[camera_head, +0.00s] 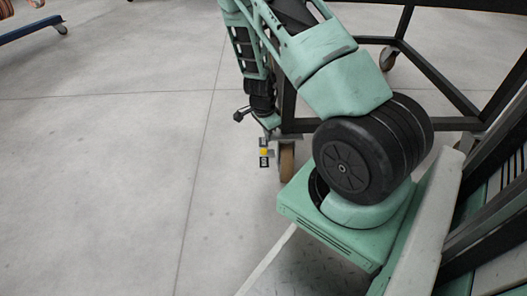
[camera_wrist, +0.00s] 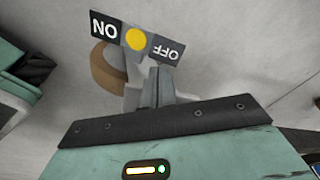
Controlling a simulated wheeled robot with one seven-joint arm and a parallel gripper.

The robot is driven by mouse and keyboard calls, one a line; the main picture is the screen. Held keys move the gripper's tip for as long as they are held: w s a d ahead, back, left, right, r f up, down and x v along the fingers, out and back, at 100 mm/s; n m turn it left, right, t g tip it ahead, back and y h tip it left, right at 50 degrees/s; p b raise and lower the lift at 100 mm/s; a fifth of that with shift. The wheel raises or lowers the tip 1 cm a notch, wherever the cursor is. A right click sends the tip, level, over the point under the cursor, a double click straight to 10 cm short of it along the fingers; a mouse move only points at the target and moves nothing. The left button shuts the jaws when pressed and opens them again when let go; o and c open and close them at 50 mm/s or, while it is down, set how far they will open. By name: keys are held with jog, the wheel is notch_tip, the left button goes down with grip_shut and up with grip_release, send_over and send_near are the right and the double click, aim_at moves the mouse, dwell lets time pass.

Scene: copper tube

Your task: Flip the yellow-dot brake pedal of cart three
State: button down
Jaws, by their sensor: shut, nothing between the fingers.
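The brake pedal (camera_head: 264,152) with a yellow dot sits beside a caster wheel (camera_head: 287,160) of a dark-framed cart. In the wrist view the pedal shows large: a dark ON plate (camera_wrist: 105,27) at left, the yellow dot (camera_wrist: 136,39) in the middle, an OFF plate (camera_wrist: 166,50) at right. My gripper (camera_head: 268,134) points down at the pedal's upper end in the head view. In the wrist view its fingers (camera_wrist: 158,80) are shut and empty, just below the OFF plate. I cannot tell whether they touch it. The cart's number is not visible.
The cart's dark frame (camera_head: 432,72) extends to the right, with another caster (camera_head: 388,58) farther back. A blue cart frame (camera_head: 30,30) stands at the far upper left. The grey floor (camera_head: 110,150) left of the pedal is clear.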

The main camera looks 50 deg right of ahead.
jog(key=shift+f+b, duration=0.85)
jog(key=shift+f, duration=0.35)
dwell(1.1)
notch_tip(320, 180, up, 7)
jog(key=p, duration=0.7)
dwell(0.8)
